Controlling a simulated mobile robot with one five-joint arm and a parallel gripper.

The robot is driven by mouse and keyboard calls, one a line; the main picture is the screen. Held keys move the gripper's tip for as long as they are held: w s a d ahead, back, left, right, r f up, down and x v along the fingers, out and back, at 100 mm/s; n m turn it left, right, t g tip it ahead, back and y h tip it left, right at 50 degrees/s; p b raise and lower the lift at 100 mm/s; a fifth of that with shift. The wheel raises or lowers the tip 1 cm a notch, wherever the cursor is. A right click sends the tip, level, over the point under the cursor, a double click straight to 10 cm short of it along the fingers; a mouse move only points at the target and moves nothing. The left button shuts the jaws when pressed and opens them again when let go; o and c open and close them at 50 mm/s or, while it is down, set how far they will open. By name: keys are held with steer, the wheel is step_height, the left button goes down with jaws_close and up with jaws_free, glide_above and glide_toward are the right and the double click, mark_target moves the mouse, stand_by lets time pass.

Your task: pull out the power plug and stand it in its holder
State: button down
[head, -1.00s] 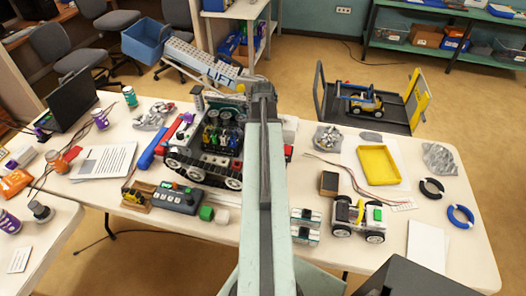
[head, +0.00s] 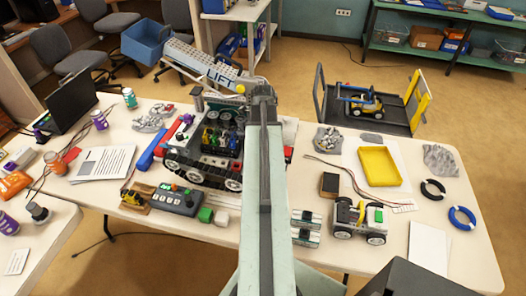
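I cannot pick out the power plug or its holder with certainty. A small yellow piece (head: 132,198) sits on a brown base at the left front of the table, beside a grey box with buttons (head: 178,199). A tracked robot (head: 205,165) with a raised arm marked LIFT (head: 222,74) stands behind that box. My pale green arm (head: 262,200) runs up the middle of the view and hides part of the table. My gripper does not show, so I cannot see whether it holds anything.
Right of my arm are a small wheeled robot (head: 358,221), a yellow tray (head: 379,166), a black ring (head: 432,189) and a blue ring (head: 461,217).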

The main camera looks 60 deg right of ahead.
steer(key=c, duration=1.7)
jaws_free()
steer(key=shift+c, duration=0.2)
jaws_close()
steer(key=shift+r, duration=0.1)
steer(key=shift+r+p, duration=2.15)
steer(key=shift+p, duration=0.1)
steer(key=shift+r, duration=0.15)
steer(key=shift+r+p, duration=0.9)
steer(key=shift+p, duration=0.15)
